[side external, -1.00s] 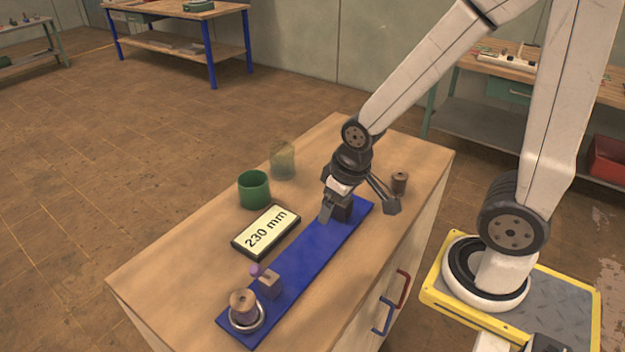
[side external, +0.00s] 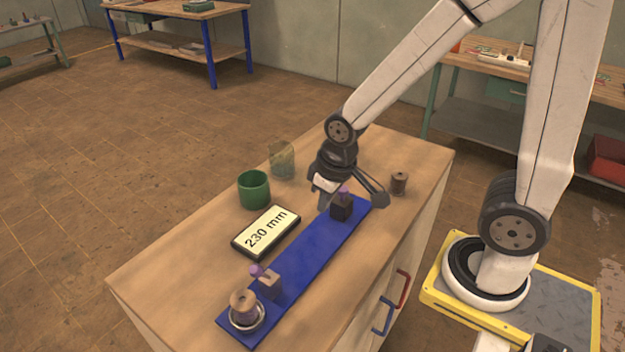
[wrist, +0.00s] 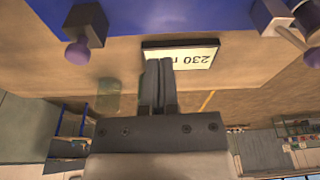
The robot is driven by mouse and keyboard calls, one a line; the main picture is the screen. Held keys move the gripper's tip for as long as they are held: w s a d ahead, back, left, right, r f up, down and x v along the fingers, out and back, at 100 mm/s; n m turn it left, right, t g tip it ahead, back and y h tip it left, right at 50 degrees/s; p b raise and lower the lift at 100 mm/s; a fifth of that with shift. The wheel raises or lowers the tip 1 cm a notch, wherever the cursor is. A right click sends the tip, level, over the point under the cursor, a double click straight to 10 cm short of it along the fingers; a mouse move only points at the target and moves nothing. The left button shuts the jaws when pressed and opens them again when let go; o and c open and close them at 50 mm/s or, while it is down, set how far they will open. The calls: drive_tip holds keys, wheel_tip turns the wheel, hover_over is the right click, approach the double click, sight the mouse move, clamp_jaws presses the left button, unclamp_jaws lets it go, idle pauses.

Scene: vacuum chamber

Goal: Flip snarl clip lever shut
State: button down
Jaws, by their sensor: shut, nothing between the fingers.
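A long blue board (side external: 305,255) lies on the wooden bench top. At its far end stands a dark block (side external: 341,208) with a purple knob (side external: 344,190) on top; in the wrist view this knob (wrist: 78,52) is at upper left. Near the other end is a brown block (side external: 270,284) with another purple knob (side external: 257,270), beside a spool (side external: 243,304) in a metal ring. I cannot tell which block is the snarl clip. My gripper (side external: 325,204) is just left of the dark block, empty. In the wrist view its fingers (wrist: 158,82) are together.
A display reading 230 mm (side external: 266,232) lies left of the board. A green cup (side external: 254,190) and a clear jar (side external: 282,160) stand behind it. A small spool (side external: 399,183) stands right of the board's far end. Bare bench top lies at front left.

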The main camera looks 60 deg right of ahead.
drive_tip(key=w+a+r+n+g, duration=0.1)
drive_tip(key=w+a+r+n, duration=0.1)
drive_tip(key=w+a+n, duration=0.3)
drive_tip(key=w+a+r+g, duration=0.1)
drive_tip(key=w+a+r, duration=0.15)
drive_tip(key=a, duration=0.45)
drive_tip(key=n+g+h, duration=0.1)
drive_tip(key=n+g, duration=0.1)
drive_tip(key=n, duration=0.2)
approach(262, 273)
drive_tip(key=w+a+r, duration=0.3)
drive_tip(key=w+a, duration=0.3)
drive_tip(key=shift+s+d+f, duration=0.1)
drive_tip(key=shift+s+f, duration=0.1)
drive_tip(key=shift+f, duration=0.05)
drive_tip(key=shift+f, duration=0.1)
drive_tip(key=s+d+f, duration=0.4)
drive_tip(key=f, duration=0.6)
drive_tip(key=shift+s, duration=0.1)
